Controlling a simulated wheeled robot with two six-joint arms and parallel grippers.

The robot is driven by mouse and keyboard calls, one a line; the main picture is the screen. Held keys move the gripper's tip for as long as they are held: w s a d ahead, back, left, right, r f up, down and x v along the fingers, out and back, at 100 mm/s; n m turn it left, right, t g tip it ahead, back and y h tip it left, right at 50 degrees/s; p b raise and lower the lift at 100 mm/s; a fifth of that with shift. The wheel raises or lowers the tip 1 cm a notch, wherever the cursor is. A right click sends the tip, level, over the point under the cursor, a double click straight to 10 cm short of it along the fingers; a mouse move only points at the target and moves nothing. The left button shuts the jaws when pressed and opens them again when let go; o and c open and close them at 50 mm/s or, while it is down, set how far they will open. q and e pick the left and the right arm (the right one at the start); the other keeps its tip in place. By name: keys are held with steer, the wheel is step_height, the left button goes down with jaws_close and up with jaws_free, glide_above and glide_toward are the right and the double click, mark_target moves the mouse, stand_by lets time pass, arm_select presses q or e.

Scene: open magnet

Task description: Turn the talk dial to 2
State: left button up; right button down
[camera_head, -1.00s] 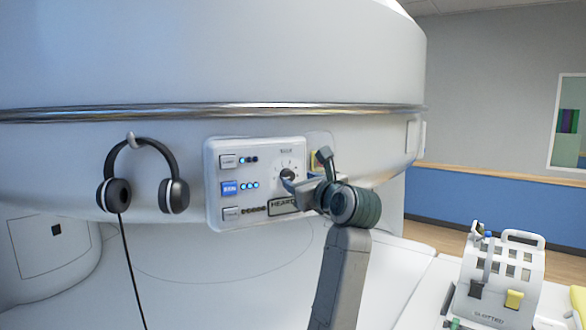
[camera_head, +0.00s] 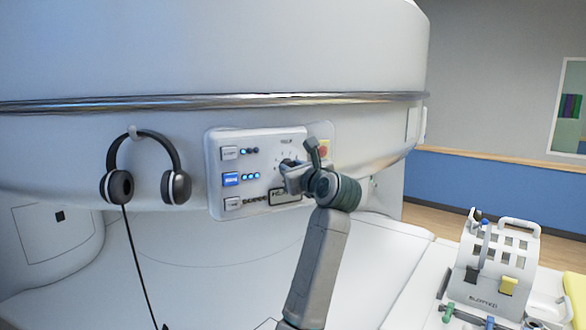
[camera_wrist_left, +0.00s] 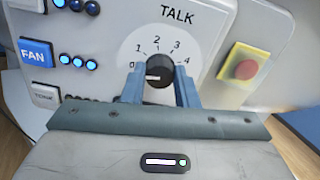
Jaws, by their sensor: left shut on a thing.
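The talk dial (camera_wrist_left: 160,70) is a black round knob on a white scale marked 0 to 4 under the word TALK. Its white mark (camera_wrist_left: 153,78) points left, towards the 0. My left gripper (camera_wrist_left: 160,84) has its blue fingers on either side of the knob and is shut on it. In the head view, my left gripper (camera_head: 287,170) reaches the control panel (camera_head: 214,145) and hides most of the dial. My right gripper is not in view.
A blue FAN button (camera_wrist_left: 35,53) with lights is left of the dial. A red button on a yellow plate (camera_wrist_left: 246,69) is to the right. Headphones (camera_head: 176,187) hang left of the panel. A white slotted box (camera_head: 500,262) stands at the lower right.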

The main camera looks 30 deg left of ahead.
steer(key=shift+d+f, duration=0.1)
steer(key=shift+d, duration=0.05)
arm_select(q)
steer(key=shift+m+b, duration=0.4)
steer(key=shift+m, duration=0.7)
steer(key=m, duration=0.2)
steer(key=shift+m, duration=0.3)
steer(key=m, duration=0.3)
steer(key=shift+w+m, duration=0.1)
steer(key=shift+m, duration=0.2)
steer(key=m, duration=0.3)
steer(key=shift+m, duration=0.3)
steer(key=m, duration=0.3)
steer(key=shift+p, duration=0.3)
steer(key=shift+m, duration=0.3)
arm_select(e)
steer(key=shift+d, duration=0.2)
